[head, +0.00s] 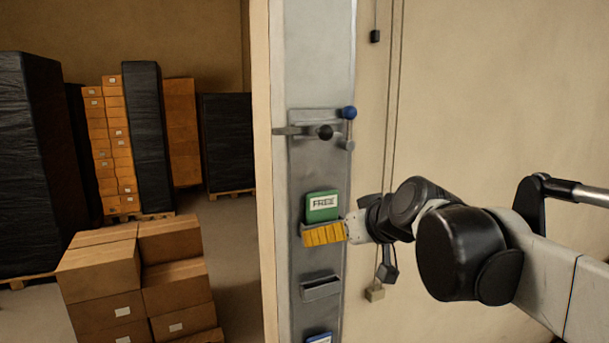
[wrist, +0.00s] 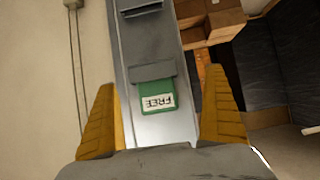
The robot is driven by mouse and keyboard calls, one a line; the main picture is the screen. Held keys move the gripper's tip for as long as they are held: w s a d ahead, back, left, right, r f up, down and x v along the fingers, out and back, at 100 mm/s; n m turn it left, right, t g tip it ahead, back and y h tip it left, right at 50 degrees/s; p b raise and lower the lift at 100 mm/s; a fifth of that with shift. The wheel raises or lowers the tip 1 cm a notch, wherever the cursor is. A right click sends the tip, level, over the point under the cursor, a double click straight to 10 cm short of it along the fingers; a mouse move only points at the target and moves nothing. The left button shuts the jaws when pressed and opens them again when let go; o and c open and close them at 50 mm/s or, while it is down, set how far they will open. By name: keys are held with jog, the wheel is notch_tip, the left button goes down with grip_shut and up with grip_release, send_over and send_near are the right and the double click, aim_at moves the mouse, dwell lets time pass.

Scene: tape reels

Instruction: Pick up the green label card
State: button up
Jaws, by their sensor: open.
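The green label card (head: 321,207) stands upright on a grey metal post and carries a white panel reading FREE. In the wrist view the card (wrist: 157,97) shows upside down, partly covered by a grey holder (wrist: 152,72). My gripper (head: 324,235) is open, with yellow ribbed fingers in front of the card's lower part in the head view, hiding its holder there. In the wrist view my gripper (wrist: 160,90) has one finger on each side of the card, with gaps between. I cannot tell whether either finger touches it.
Below is an empty grey holder (head: 321,288), then a blue card (head: 319,338) at the picture's bottom edge. Above are a lever with a black knob (head: 325,132) and a blue knob (head: 348,113). Cords hang at the right; cardboard boxes (head: 110,285) stand at the left.

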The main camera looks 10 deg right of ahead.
jog(key=p, duration=0.2)
send_near(324, 208)
jog(key=shift+t, duration=0.3)
jog(key=x, duration=0.3)
jog(key=p+x, duration=0.1)
jog(key=shift+w+a+f, duration=0.2)
jog(key=shift+w+a, duration=0.1)
jog(key=shift+a, duration=0.1)
jog(key=x, duration=0.2)
jog(key=p+x, duration=0.1)
jog(key=x, duration=0.3)
jog(key=shift+d+f+p, duration=0.2)
jog(key=shift+d+p, duration=0.1)
jog(key=shift+p, duration=0.05)
jog(key=shift+s, duration=0.25)
jog(key=c, duration=1.2)
